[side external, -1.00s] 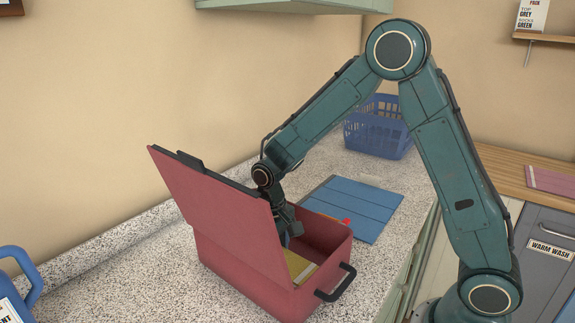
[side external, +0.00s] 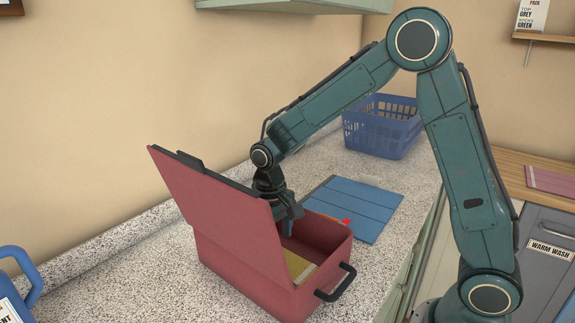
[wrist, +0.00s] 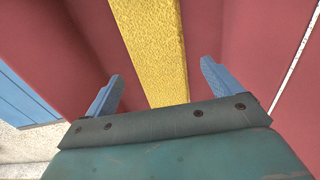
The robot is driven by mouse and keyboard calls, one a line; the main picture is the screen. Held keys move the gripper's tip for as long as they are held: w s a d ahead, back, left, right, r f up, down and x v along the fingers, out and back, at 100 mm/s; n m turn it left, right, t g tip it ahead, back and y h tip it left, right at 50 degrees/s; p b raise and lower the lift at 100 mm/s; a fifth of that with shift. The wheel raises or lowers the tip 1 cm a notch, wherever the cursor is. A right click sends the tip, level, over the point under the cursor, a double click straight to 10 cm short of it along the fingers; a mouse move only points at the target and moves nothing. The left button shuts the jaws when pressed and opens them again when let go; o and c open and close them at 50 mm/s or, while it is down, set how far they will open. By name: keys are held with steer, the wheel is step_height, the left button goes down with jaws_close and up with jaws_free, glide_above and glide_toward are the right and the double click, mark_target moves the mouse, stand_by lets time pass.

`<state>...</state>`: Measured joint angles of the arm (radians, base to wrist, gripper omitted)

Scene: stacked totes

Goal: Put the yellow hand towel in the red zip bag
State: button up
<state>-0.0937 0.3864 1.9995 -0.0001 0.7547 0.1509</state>
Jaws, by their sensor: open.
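The red zip bag (side external: 240,268) stands on the counter with its lid (side external: 215,195) raised on the left side. The yellow hand towel (side external: 298,264) lies inside the bag, partly hidden by the lid and walls. In the wrist view the towel (wrist: 155,45) is a long yellow strip between the red surfaces of the bag (wrist: 250,40). My gripper (side external: 290,224) is at the bag's opening, above the towel and partly behind the lid. Its blue fingers (wrist: 160,78) are spread apart with nothing held, the towel lying beyond them.
A blue folding board (side external: 358,208) lies flat behind the bag, with a small red spot near its edge. A blue basket (side external: 382,130) stands farther back on the counter. A blue jug (side external: 22,285) is at the left edge. The bag's dark handle (side external: 337,282) sticks out at the front right.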

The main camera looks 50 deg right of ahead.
step_height(320, 180, up, 8)
steer(key=shift+r, duration=0.15)
steer(key=shift+r, duration=0.1)
stand_by(0.7)
steer(key=s+d+r+t, duration=0.2)
steer(key=s+r, duration=0.2)
steer(key=s, duration=0.7)
steer(key=s+d+r+t, duration=0.1)
steer(key=s+r+t, duration=0.2)
steer(key=s, duration=0.8)
steer(key=shift+d+r+n+t, duration=0.3)
steer(key=shift+d+r, duration=0.1)
steer(key=shift+r, duration=0.05)
